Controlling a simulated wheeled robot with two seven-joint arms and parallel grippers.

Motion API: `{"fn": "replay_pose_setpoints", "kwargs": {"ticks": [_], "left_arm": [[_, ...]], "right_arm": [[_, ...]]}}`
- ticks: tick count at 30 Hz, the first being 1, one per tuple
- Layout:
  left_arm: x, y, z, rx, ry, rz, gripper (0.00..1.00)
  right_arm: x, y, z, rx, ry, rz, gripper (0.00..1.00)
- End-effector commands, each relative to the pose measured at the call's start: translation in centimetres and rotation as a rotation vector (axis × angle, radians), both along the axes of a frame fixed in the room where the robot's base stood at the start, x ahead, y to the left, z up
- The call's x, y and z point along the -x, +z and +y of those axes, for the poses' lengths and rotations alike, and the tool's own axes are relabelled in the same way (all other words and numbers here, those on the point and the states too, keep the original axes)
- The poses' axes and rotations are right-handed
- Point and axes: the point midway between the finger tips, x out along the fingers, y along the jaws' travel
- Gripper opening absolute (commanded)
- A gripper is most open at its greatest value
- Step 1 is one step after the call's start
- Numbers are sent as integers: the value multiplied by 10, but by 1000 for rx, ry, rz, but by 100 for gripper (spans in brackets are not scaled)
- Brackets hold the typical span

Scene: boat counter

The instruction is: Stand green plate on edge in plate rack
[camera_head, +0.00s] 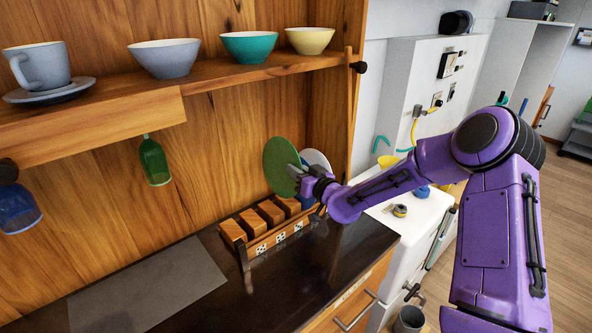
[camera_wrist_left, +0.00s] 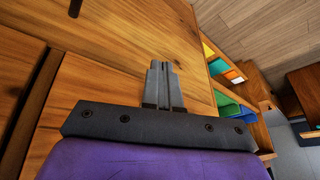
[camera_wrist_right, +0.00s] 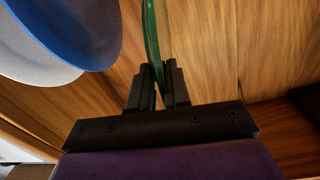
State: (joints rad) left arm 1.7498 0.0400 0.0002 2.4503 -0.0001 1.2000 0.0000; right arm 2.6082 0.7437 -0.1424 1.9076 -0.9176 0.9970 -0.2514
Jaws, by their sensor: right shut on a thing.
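The green plate (camera_head: 280,166) stands upright above the counter, near the wooden back wall. My right gripper (camera_head: 302,178) is shut on its edge; in the right wrist view the plate (camera_wrist_right: 151,38) shows edge-on between the fingertips (camera_wrist_right: 157,88). The wooden plate rack (camera_head: 263,247) with several thick dividers is on the counter below the plate. The plate's lower edge appears above the rack, partly hidden by my gripper. My left gripper (camera_wrist_left: 164,85) shows only in the left wrist view, with its fingers together and empty, in front of wooden panels.
A white plate (camera_head: 318,159) shows behind my right gripper; a blue plate (camera_wrist_right: 75,25) overlaps it in the right wrist view. A shelf above holds a cup (camera_head: 42,67) and several bowls (camera_head: 250,46). A green glass (camera_head: 154,160) hangs below. A grey mat (camera_head: 150,290) lies left.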

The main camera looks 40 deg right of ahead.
Motion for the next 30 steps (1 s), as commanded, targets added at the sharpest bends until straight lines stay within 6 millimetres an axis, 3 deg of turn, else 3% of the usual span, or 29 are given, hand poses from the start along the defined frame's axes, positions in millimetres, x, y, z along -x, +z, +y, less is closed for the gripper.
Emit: {"fn": "replay_pose_setpoints", "kwargs": {"ticks": [30], "left_arm": [[0, -72, 0, 0, 0, 0, 0]], "right_arm": [[-1, -81, 0, 1, 0, -3, 0]]}}
